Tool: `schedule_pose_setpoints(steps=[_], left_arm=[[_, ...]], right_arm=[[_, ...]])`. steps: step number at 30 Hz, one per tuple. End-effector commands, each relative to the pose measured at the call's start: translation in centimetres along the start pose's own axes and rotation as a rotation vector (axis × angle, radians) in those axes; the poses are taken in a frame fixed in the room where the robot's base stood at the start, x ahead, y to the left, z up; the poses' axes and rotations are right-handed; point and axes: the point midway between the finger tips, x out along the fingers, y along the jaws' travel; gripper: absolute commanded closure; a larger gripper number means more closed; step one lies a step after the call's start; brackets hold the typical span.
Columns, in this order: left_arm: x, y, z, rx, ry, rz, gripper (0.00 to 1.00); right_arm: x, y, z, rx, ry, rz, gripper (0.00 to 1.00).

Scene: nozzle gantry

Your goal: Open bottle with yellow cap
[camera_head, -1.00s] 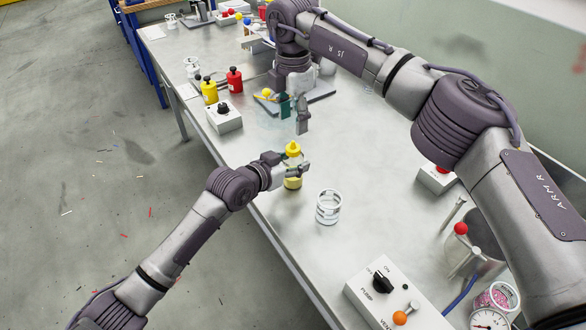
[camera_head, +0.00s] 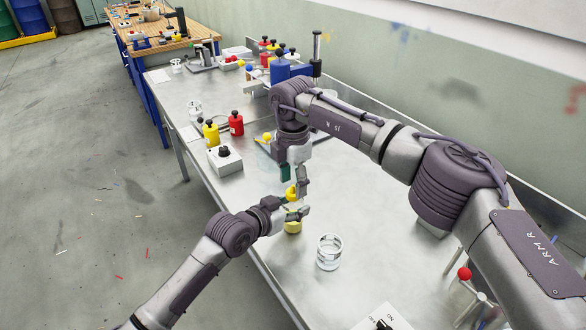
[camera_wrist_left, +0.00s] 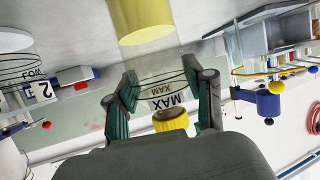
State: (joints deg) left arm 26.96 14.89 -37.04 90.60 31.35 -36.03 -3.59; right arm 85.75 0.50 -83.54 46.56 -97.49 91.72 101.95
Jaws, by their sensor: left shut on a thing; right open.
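The bottle (camera_head: 293,225) has a yellow cap (camera_head: 291,193) and a yellow lower part. It is upright near the bench's front edge. My left gripper (camera_head: 292,208) is shut around its middle, below the cap. In the left wrist view, which is upside down, the clear bottle wall with a MAX mark sits between the fingers, the cap (camera_wrist_left: 170,120) is low in the picture and the yellow lower part (camera_wrist_left: 141,20) is at the top. My right gripper (camera_head: 294,180) is open, pointing down right at the cap. Whether its fingers touch the cap cannot be told.
An empty clear jar (camera_head: 329,253) stands just right of the bottle. A switch box (camera_head: 224,160), a yellow bottle (camera_head: 211,134) and a red bottle (camera_head: 236,123) stand farther back. A red-knobbed lever (camera_head: 464,273) is at the lower right. The bench between them is mostly bare.

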Motion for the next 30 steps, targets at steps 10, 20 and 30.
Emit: schedule_pose_setpoints(steps=[10, 20, 30], left_arm=[[0.0, 0.0, 0.0, 0.0, -0.001, 0.0, 1.0], [0.0, 0.0, 0.0, 0.0, -0.001, 0.0, 1.0], [0.0, 0.0, 0.0, 0.0, -0.001, 0.0, 1.0]], right_arm=[[2.4, 0.0, 0.0, 0.0, 0.0, 0.0, 0.44], [2.4, 0.0, 0.0, 0.0, 0.0, 0.0, 0.68], [2.4, 0.0, 0.0, -0.018, 0.0, 0.0, 1.0]])
